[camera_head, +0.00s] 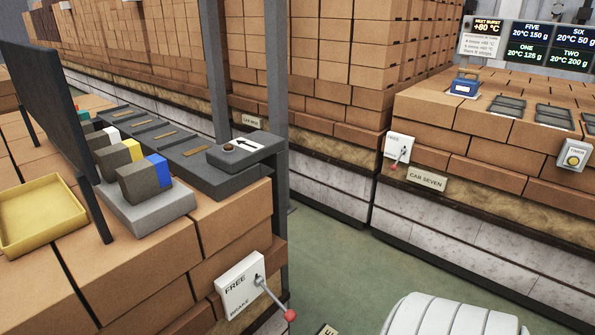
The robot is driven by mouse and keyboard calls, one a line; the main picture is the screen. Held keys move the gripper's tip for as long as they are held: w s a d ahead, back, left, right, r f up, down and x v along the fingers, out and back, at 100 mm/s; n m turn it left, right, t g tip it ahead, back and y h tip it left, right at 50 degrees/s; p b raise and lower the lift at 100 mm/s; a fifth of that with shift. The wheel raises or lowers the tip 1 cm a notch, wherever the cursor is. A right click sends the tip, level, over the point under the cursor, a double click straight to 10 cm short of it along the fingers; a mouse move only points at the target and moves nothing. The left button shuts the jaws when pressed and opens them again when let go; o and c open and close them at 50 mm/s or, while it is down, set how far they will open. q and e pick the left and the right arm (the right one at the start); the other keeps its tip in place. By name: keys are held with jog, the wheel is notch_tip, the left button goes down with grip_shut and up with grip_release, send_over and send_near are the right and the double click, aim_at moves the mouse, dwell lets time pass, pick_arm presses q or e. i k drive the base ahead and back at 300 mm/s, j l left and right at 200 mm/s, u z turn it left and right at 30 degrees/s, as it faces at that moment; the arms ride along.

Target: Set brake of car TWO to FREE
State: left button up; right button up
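A white brake plate (238,287) marked FREE at its top and BRAKE at its bottom is on the end of the near brick car (150,285). Its lever with a red knob (290,315) points down and to the right, toward the BRAKE side. A name plate (328,330) is cut off at the bottom edge, with only an E readable. A second brake plate (397,147) with a lowered red-knobbed lever is on the car labelled CAR SEVEN (427,182). No plate reading CAR TWO is legible. Neither gripper is in view.
Green floor (345,265) lies open between the cars. The near car carries a yellow tray (42,213), coloured blocks (143,182) on a grey scale-like base and a dark panel (50,105). Grey posts (277,110) stand behind. A display board (535,45) lists TWO at 20°C, 200 g.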

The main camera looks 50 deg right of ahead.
aim_at(289, 315)
jog(key=z, duration=1.55)
jog(key=i+l+z, duration=0.15)
jog(key=z, duration=0.25)
jog(key=i+z, duration=0.4)
